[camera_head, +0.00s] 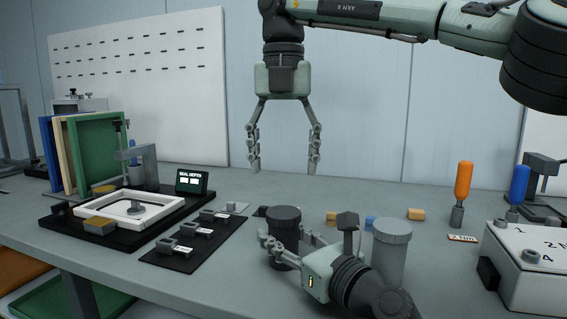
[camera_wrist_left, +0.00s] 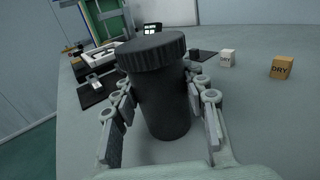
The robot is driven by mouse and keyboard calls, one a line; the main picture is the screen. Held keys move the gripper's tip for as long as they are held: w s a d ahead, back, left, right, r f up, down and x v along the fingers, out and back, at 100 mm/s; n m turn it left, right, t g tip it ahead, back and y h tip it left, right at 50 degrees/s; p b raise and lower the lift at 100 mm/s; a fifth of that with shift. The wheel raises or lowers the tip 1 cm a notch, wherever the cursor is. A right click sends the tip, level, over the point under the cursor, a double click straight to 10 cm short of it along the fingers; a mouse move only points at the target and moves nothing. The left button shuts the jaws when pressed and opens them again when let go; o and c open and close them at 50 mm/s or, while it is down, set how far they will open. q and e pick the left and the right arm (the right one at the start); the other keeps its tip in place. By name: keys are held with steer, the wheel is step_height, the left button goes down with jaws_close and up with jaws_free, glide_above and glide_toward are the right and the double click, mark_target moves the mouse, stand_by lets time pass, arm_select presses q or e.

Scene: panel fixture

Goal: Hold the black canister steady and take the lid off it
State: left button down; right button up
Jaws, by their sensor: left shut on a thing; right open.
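The black canister (camera_head: 284,252) stands upright on the workbench with its ridged dark lid (camera_head: 284,213) on top. In the left wrist view the canister (camera_wrist_left: 165,105) fills the middle, and its lid (camera_wrist_left: 152,51) sits on it. My left gripper (camera_head: 286,241) is shut on the canister's body below the lid. Its fingers lie on both sides of the body in the left wrist view (camera_wrist_left: 163,95). My right gripper (camera_head: 284,168) is open and empty, pointing down above and behind the lid, clear of it.
A lighter grey lidded canister (camera_head: 392,248) stands right of my left wrist. Small orange and blue blocks (camera_head: 416,214) lie behind. A black mat with clamps (camera_head: 195,243) and a white frame fixture (camera_head: 130,210) are at left. A white numbered box (camera_head: 530,265) is at right.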

mark_target(284, 212)
steer(key=m, duration=1.5)
steer(key=shift+m, duration=0.3)
steer(key=shift+f, duration=0.2)
step_height(284, 212, down, 8)
steer(key=shift+r, duration=0.2)
